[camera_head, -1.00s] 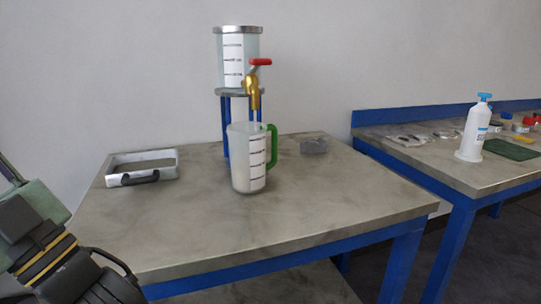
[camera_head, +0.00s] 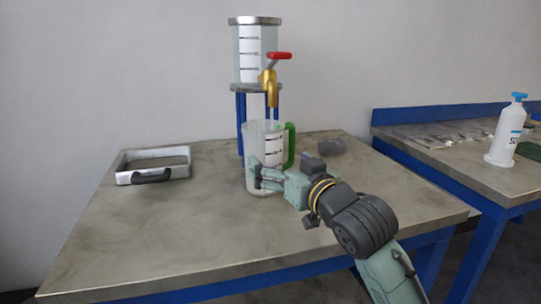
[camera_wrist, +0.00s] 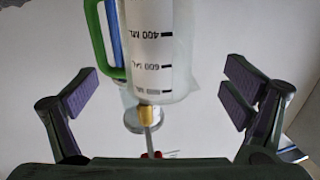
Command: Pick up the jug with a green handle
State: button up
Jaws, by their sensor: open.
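The jug (camera_head: 264,135) is clear with a white graduated scale and a green handle (camera_head: 289,146). It stands upright on the table in front of the dispenser stand, below the brass tap (camera_head: 270,88). My gripper (camera_head: 256,177) is at the jug's lower front in the head view. In the wrist view my gripper (camera_wrist: 160,97) is open, its purple-padded fingers wide apart. The jug (camera_wrist: 158,50) shows between and beyond them, its green handle (camera_wrist: 97,40) at upper left. I cannot tell whether a finger touches the jug.
The clear tank (camera_head: 256,52) with a red tap lever (camera_head: 279,56) stands on blue legs behind the jug. A metal tray (camera_head: 153,166) with a black handle lies left. A grey block (camera_head: 331,147) lies right. A white bottle (camera_head: 506,135) stands on the other table. The table's front left is clear.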

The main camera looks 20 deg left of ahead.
aim_at(264, 147)
jog(key=p+x, duration=0.1)
jog(key=x, duration=0.7)
jog(key=shift+w+a+r+p, duration=0.1)
jog(key=shift+w+r+p, duration=0.1)
jog(key=shift+p, duration=0.2)
jog(key=shift+c, duration=0.4)
jog(key=c, duration=1.2)
jog(key=shift+c, duration=0.9)
